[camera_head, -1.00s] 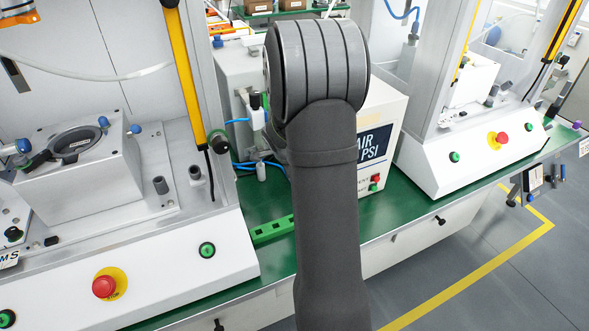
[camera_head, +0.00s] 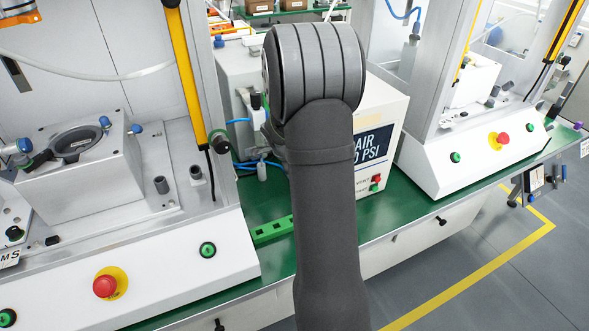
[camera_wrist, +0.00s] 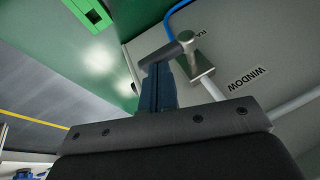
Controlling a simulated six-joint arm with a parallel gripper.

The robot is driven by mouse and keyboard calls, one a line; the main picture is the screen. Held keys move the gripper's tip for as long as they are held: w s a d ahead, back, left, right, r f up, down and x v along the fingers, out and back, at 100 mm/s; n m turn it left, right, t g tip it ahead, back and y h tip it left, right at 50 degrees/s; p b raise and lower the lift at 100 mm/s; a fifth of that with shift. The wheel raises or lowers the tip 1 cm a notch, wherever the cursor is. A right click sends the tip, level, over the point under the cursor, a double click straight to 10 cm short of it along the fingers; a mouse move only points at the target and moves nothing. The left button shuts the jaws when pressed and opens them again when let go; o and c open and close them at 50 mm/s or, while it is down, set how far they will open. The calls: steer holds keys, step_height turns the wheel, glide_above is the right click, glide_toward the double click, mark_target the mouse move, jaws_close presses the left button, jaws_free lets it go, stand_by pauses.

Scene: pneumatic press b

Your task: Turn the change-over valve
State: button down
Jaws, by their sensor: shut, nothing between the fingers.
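The change-over valve (camera_wrist: 199,66) shows in the wrist view as a metal body on the pale box, with a silver pivot and a dark grey lever (camera_wrist: 163,53) pointing left. My gripper (camera_wrist: 158,72) is shut and empty, its dark blue fingers pointing up the picture. The fingertips overlap the lever's left part in the picture; I cannot tell if they touch it. In the head view my own arm hides the gripper and I cannot make out the lever.
The pale box (camera_head: 386,115) with an "AIR PSI" label stands on the green bench (camera_head: 278,262). A blue hose (camera_wrist: 174,11) runs near the valve. Press stations stand left (camera_head: 160,285) and right (camera_head: 440,168). A green slotted rail (camera_head: 272,229) lies in front of the box.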

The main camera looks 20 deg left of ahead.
steer(key=s+d+r, duration=0.2)
steer(key=s+r, duration=0.4)
steer(key=r, duration=0.1)
steer(key=shift+s+r, duration=0.15)
steer(key=shift+s, duration=0.1)
steer(key=w+a+f, duration=0.1)
steer(key=w+f, duration=0.4)
steer(key=f, duration=0.2)
steer(key=shift+w+f, duration=0.15)
steer(key=shift+w, duration=0.2)
stand_by(0.4)
steer(key=shift+a, duration=0.1)
